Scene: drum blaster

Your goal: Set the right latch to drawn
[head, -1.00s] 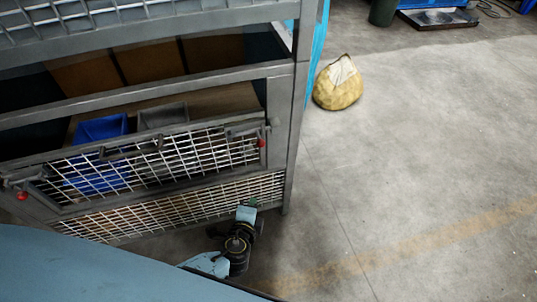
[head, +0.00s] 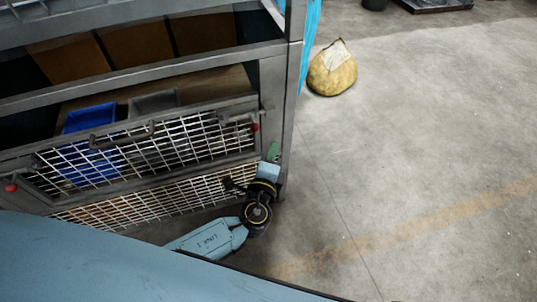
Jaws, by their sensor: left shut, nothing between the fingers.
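The right latch is a dark bar with a red knob (head: 254,127) at the upper right corner of the wire-mesh drop gate (head: 140,187). The knob sits near the right post, and the bar's exact seating is too small to tell. My left gripper (head: 273,149) is in front of the post, to the right of and slightly below the red knob. Its small green tip looks shut and empty, apart from the latch. My right gripper is not in view.
A second red knob (head: 11,187) marks the gate's left end. A dark handle (head: 122,136) is on the gate's top rail. A blue bin (head: 90,118) and a grey bin (head: 153,103) stand behind the gate. A yellow sack (head: 332,70) lies on open floor at right.

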